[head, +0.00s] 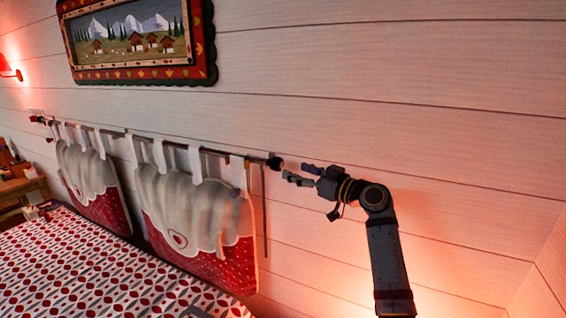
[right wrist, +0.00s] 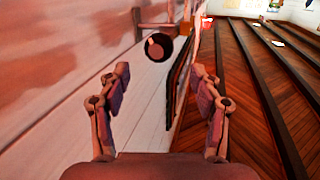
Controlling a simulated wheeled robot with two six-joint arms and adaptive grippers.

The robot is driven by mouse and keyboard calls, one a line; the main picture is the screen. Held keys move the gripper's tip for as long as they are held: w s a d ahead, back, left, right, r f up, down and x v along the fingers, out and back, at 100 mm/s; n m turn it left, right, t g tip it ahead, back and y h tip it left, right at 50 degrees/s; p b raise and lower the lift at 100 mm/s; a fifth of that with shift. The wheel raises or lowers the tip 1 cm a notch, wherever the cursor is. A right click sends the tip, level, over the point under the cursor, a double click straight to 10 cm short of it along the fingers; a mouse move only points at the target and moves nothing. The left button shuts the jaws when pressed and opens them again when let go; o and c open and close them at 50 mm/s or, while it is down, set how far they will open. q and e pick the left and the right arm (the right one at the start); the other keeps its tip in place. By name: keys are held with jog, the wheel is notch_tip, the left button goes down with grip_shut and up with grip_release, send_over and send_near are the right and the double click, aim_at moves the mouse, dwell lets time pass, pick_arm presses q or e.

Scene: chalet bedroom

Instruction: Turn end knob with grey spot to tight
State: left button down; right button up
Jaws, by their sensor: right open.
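A curtain-style rod (head: 228,154) runs along the plank wall with cushions hanging from it. Its right end carries a dark round end knob (head: 275,163). In the right wrist view the end knob (right wrist: 164,54) faces me, with a small pale grey spot (right wrist: 152,42) at its upper left. My right gripper (head: 296,174) is open and empty, just right of the knob and apart from it. In the right wrist view my right gripper (right wrist: 160,76) has its fingers spread on either side, with the knob ahead and slightly above the fingertips. My left gripper is not in view.
Two red and white hanging cushions (head: 200,215) hang from the rod above a patterned bed (head: 95,270). A framed mountain picture (head: 137,40) is on the wall above. A bedside table (head: 22,186) stands at the far left. The wall right of the knob is bare.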

aim_at(281, 164)
jog(key=p+x, duration=0.2)
jog(key=x, duration=0.4)
jog(key=shift+a, duration=0.1)
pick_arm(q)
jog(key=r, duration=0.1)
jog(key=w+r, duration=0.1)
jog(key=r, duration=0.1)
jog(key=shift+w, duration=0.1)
pick_arm(e)
jog(key=shift+w+a, duration=0.15)
jog(key=shift+w, duration=0.1)
jog(key=shift+f, duration=0.1)
jog(key=c, duration=1.2)
jog(key=shift+o, duration=0.2)
jog(key=m, duration=0.1)
jog(key=m+g+p, duration=0.1)
jog(key=m, duration=0.1)
jog(key=shift+r+h, duration=0.25)
jog(key=shift+h, duration=0.15)
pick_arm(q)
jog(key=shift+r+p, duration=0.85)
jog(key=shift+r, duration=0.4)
pick_arm(e)
jog(key=shift+w+m+g, duration=0.1)
jog(key=shift+m+g, duration=0.4)
jog(key=shift+m, duration=0.9)
